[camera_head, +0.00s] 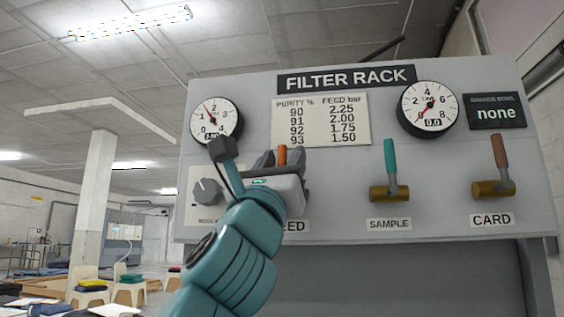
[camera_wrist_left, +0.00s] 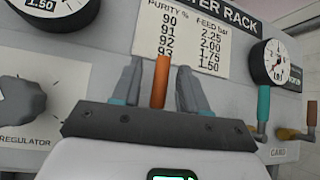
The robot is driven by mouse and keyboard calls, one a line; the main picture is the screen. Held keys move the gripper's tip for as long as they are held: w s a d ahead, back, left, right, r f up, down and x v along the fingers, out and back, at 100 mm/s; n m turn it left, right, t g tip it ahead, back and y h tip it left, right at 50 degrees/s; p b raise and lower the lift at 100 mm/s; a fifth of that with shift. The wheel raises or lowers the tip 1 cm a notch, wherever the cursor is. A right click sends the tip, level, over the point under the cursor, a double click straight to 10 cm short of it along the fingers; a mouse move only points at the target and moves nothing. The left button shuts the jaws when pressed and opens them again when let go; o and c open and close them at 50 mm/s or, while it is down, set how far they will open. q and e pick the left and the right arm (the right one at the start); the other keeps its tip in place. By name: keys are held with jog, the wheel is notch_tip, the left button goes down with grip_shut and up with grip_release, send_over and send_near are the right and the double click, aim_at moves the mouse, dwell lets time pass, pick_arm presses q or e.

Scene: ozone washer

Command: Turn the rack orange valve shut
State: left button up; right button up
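The orange valve handle (camera_head: 282,155) stands upright over the FEED label on the filter rack; its lower part is hidden by my left gripper (camera_head: 279,162). In the left wrist view the orange handle (camera_wrist_left: 161,82) shows between the two fingers of my left gripper (camera_wrist_left: 160,90). The fingers are open, one on each side of the handle, with a gap visible on both sides. My right gripper is in neither view.
To the right, a teal SAMPLE handle (camera_head: 390,160) and a brown-orange CARD handle (camera_head: 499,150) stand upright on brass bodies. A grey regulator knob (camera_head: 207,192) is left of my gripper. The left gauge (camera_head: 216,120) and right gauge (camera_head: 428,109) are above, beside a purity chart (camera_head: 320,119).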

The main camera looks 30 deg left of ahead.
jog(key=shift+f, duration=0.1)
pick_arm(q)
jog(key=b+v, duration=1.4)
jog(key=v, duration=0.2)
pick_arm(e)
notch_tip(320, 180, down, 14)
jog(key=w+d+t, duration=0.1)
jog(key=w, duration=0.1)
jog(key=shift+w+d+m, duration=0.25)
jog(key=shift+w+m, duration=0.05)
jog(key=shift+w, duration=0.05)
pick_arm(q)
jog(key=shift+s+a+f, duration=0.1)
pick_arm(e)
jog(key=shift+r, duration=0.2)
